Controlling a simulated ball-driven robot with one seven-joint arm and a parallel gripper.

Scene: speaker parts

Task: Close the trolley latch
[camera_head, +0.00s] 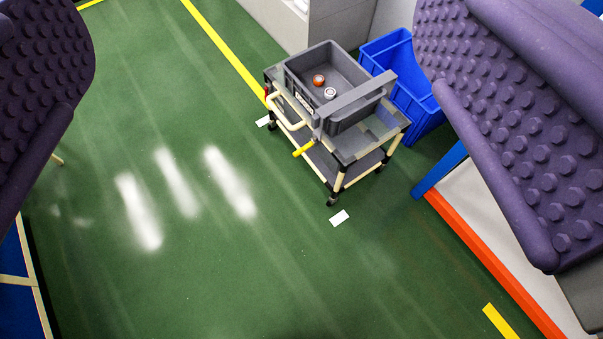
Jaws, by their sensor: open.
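A small trolley (385,143) with a grey top, cream tube frame and dark casters stands at the upper middle of the view. A grey bin (303,68) sits on it with two small round parts (325,86) inside, one orange and one whitish. A grey bar (356,96) lies across the bin's near side. A yellow handle (304,149), which looks like the latch, sticks out at the trolley's near left corner. I cannot tell its exact position. My gripper (290,140) is open and empty; its purple studded fingers frame the view, well apart from the trolley.
A blue crate (421,108) stands right behind the trolley. A grey cabinet (335,25) is at the top. A white platform with an orange edge (490,245) lies at lower right, blue panels at lower left. Green floor (230,260) is clear in front.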

